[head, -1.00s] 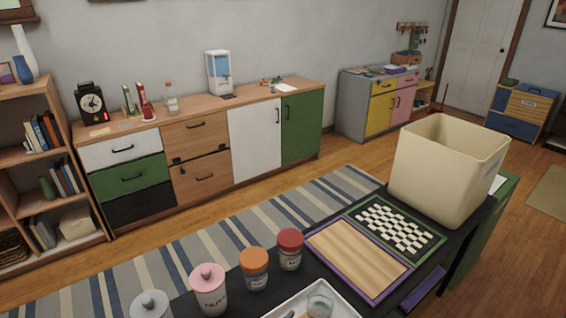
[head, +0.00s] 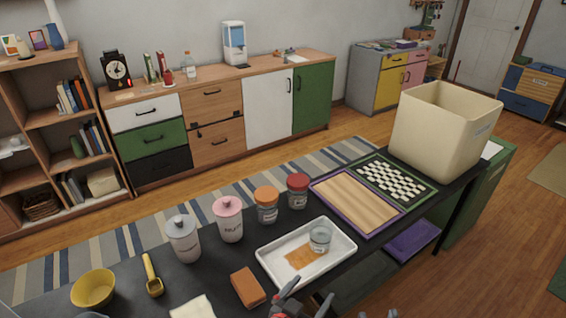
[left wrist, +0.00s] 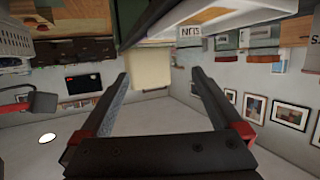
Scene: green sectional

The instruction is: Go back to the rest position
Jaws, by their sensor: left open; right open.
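My left gripper (head: 287,297) shows at the bottom edge of the head view, dark grey with red parts, just in front of the white tray. In the left wrist view its two fingers (left wrist: 160,75) stand wide apart with nothing between them. Small grey tips of my right gripper (head: 377,314) show at the bottom edge of the head view, to the right of the left one. They look apart and empty. Most of both arms is out of view.
The black table holds a white tray (head: 262,254) with a glass jar (head: 320,238), an orange block (head: 247,287), a yellow bowl (head: 93,288), a yellow scoop (head: 153,276), several lidded jars, a wooden board (head: 355,202), a checkered board (head: 395,182) and a cream bin (head: 440,130).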

